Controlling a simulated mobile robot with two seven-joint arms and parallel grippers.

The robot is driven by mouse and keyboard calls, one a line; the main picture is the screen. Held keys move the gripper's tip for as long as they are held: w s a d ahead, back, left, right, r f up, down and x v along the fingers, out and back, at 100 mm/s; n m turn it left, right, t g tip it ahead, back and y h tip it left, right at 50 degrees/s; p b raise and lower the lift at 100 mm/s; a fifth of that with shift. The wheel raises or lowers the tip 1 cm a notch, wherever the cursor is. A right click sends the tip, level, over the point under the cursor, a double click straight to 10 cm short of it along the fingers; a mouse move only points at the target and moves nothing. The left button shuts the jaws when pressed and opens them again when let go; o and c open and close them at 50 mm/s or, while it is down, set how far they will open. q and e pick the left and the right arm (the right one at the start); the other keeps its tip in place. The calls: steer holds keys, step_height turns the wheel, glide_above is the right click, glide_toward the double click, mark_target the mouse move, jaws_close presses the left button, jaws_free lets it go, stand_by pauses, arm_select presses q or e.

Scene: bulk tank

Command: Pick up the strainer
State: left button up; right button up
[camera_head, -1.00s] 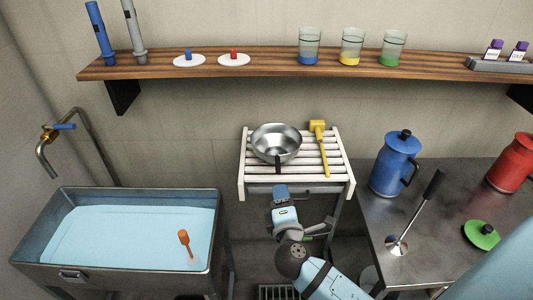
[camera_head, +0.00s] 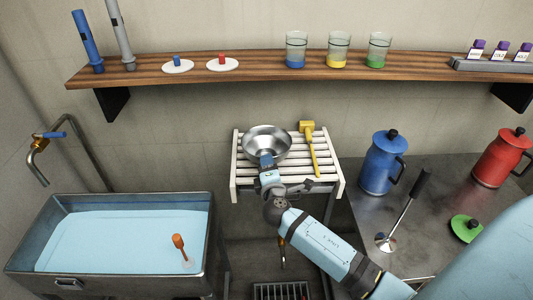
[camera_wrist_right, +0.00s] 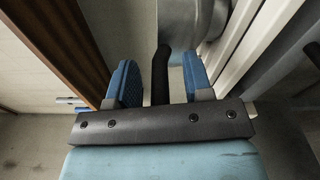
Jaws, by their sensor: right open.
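The strainer (camera_head: 267,138), a shiny metal bowl with a black handle, sits on a white slatted rack (camera_head: 236,178) below the shelf. In the head view its handle is hidden by my right gripper (camera_head: 266,161), which is at the bowl's near side. In the right wrist view the black handle (camera_wrist_right: 160,75) lies between the two blue fingers of my right gripper (camera_wrist_right: 160,84), with visible gaps on both sides. The gripper is open. Part of the metal bowl (camera_wrist_right: 185,22) shows beyond the handle. My left gripper is not in view.
A yellow mallet-like tool (camera_head: 311,148) lies on the rack right of the strainer. A basin of pale blue liquid (camera_head: 120,235) stands at left. A counter at right carries blue (camera_head: 380,163) and red (camera_head: 500,160) jugs and a metal plunger-like tool (camera_head: 404,210).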

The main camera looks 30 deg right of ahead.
jaws_close()
steer(key=shift+r, duration=0.15)
